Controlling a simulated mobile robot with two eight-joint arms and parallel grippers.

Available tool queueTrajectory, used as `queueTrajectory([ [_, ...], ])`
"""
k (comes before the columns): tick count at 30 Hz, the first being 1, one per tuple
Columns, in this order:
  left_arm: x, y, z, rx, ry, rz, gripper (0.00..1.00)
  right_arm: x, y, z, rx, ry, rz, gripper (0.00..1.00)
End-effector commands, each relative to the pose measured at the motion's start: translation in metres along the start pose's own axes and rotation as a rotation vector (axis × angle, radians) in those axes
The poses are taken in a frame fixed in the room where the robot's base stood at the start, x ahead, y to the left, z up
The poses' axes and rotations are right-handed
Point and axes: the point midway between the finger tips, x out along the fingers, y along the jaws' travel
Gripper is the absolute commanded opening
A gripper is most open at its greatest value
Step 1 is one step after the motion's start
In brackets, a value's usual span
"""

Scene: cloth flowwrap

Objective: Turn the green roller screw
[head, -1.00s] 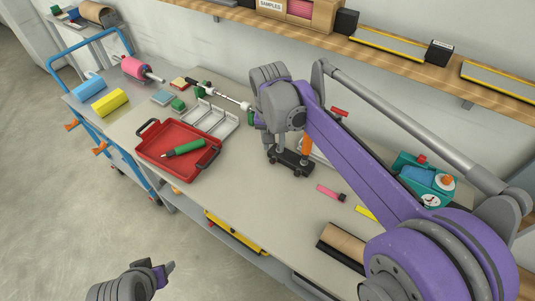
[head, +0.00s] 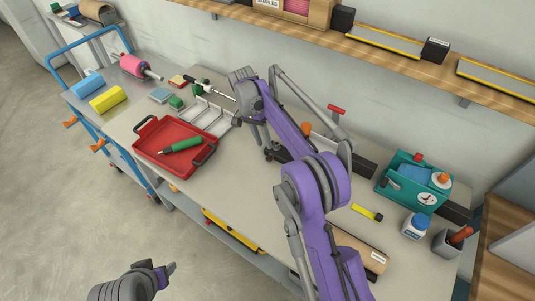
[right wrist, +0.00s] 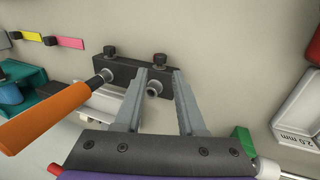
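Green blocks carry a thin light roller shaft (head: 225,94) at the back of the bench; one is the green block (head: 200,88). In the right wrist view, a green piece (right wrist: 243,140) with a light rod sits at right, outside my fingers. No screw on it can be made out. My right gripper (right wrist: 160,74) is open, its fingers pointing at a dark block (right wrist: 128,72) with black knobs. A silver socket (right wrist: 153,88) of that block shows between the fingertips, not gripped. My left gripper (head: 170,269) hangs at lower left, away from the bench; its opening is unclear.
An orange-handled tool (right wrist: 45,115) sits in the dark block, left of my fingers. A red tray (head: 140,150) holds a green-handled tool (head: 183,144). A white tray (right wrist: 302,112) lies at right in the wrist view. A teal box (head: 405,185) stands right; a shelf (head: 380,55) overhangs behind.

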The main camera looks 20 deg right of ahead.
Motion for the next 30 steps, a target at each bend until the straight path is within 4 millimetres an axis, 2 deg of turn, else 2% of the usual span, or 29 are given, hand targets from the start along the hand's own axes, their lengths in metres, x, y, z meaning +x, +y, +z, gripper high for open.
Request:
queueTrajectory([
  [3, 0.002, 0.0, 0.002, 0.0, -0.002, 0.0, 0.56, 0.024, 0.0, 0.0, 0.0, 0.0, 0.0, 0.39],
  [9, 0.003, 0.0, 0.003, 0.0, -0.002, 0.0, 0.56, 0.051, 0.0, 0.0, -0.002, 0.001, -0.001, 0.39],
  [13, 0.003, 0.0, 0.003, 0.0, -0.002, 0.0, 0.56, 0.058, 0.0, 0.0, -0.002, 0.001, -0.001, 0.39],
  [21, 0.003, 0.0, 0.003, 0.0, -0.002, 0.0, 0.56, 0.06, 0.0, 0.0, -0.002, 0.001, -0.001, 0.39],
  [22, 0.003, 0.0, 0.003, 0.0, -0.002, 0.0, 0.56, 0.06, 0.0, 0.0, -0.002, 0.001, -0.001, 0.37],
  [28, 0.003, 0.0, 0.003, 0.0, -0.002, 0.0, 0.56, 0.059, 0.0, 0.0, -0.002, 0.001, -0.001, 0.01],
  [30, 0.003, 0.0, 0.003, 0.0, -0.002, 0.0, 0.56, 0.059, 0.0, 0.0, -0.002, 0.001, -0.001, 0.0],
])
